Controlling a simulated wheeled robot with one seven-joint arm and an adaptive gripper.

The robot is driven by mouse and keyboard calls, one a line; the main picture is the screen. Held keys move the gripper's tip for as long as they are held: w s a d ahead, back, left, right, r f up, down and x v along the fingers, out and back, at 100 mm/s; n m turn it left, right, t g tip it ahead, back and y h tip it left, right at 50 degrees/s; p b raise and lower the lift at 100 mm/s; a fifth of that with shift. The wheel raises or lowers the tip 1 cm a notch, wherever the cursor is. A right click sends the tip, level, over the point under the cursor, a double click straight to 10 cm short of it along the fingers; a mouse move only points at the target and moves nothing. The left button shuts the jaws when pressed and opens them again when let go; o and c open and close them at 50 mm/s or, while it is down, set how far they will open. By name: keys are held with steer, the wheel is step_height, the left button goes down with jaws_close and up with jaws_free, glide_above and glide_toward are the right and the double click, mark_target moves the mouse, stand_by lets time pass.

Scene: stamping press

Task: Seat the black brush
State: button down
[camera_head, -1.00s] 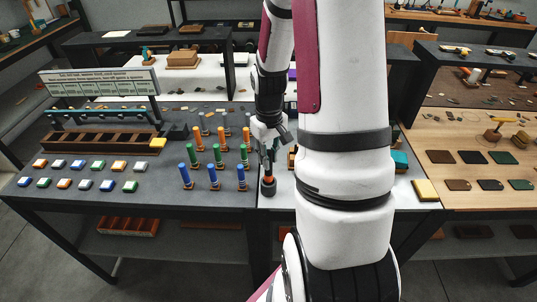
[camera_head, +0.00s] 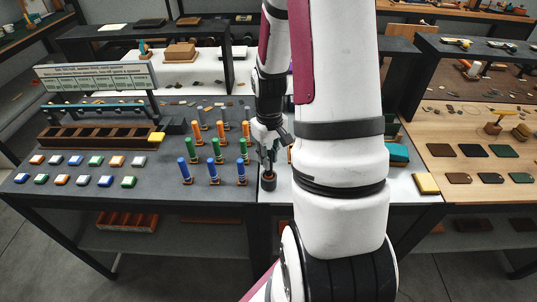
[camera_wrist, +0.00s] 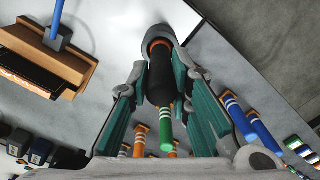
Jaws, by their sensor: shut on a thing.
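My gripper (camera_wrist: 160,72) is shut on the black brush (camera_wrist: 161,78), which stands between the green-lined finger pads in the wrist view. The brush has a dark shaft, an orange band and a wider dark grey round end beyond the fingertips. Whether that round end is part of the brush or a cup around it, I cannot tell. In the head view my gripper (camera_head: 267,156) points down, with the dark round end (camera_head: 268,183) below it at the pale tabletop's left edge. Contact with the top is unclear.
Rows of upright orange, green and blue pegs (camera_head: 214,177) stand close left on the grey table. Beyond them are coloured blocks (camera_head: 83,181) and a brown compartment tray (camera_head: 85,139). A wooden block with a blue rod (camera_wrist: 45,58) shows in the wrist view.

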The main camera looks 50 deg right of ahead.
steer(key=shift+f, duration=1.15)
steer(key=c, duration=1.4)
jaws_free()
steer(key=shift+r, duration=0.15)
step_height(320, 180, up, 11)
steer(key=shift+f, duration=0.1)
steer(key=shift+r, duration=0.5)
